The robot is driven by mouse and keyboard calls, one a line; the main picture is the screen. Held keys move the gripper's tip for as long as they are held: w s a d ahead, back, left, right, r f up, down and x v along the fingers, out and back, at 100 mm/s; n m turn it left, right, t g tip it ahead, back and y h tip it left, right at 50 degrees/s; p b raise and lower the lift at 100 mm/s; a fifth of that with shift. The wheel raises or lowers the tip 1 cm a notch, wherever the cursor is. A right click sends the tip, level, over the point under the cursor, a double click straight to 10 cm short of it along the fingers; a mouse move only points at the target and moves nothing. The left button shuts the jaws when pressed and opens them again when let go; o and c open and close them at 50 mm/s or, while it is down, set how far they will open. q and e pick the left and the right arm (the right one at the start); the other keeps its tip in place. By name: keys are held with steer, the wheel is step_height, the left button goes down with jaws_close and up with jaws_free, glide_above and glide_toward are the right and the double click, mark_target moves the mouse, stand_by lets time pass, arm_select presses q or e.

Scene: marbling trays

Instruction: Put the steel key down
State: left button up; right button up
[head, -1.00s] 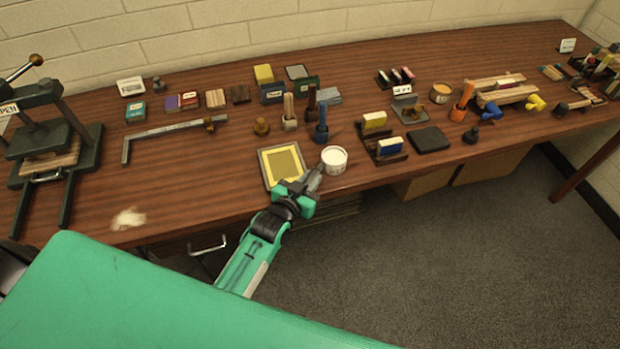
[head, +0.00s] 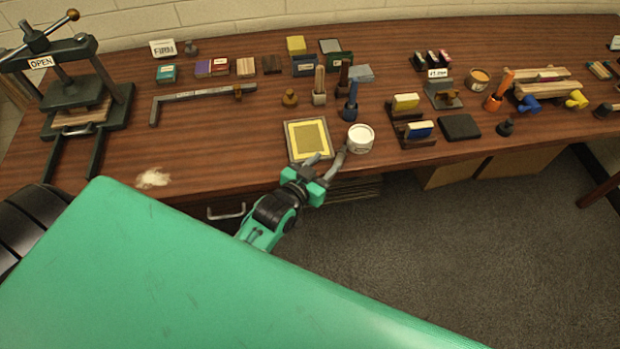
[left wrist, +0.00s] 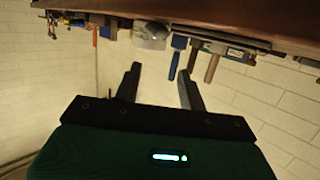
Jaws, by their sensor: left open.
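I cannot make out a steel key in either view. My left gripper (head: 328,157) is at the bench's front edge, between the yellow-screened frame (head: 288,140) and the round white tub (head: 360,139). Its two fingers are spread apart. In the left wrist view the left gripper (left wrist: 159,70) also shows apart fingers, with nothing visible between them. The bench edge and objects on it show beyond the fingertips there. My right gripper is not in view.
The brown bench (head: 225,140) has bare room left of the frame. A press (head: 75,95) marked OPEN stands at the left. An L-shaped steel bar (head: 195,95) lies behind the bare area. Blue-handled (head: 349,108) and wooden-handled tools stand behind the frame and tub.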

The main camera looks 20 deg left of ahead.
arm_select(q)
steer(key=v, duration=0.6)
steer(key=shift+b, duration=0.45)
steer(key=shift+s, duration=0.1)
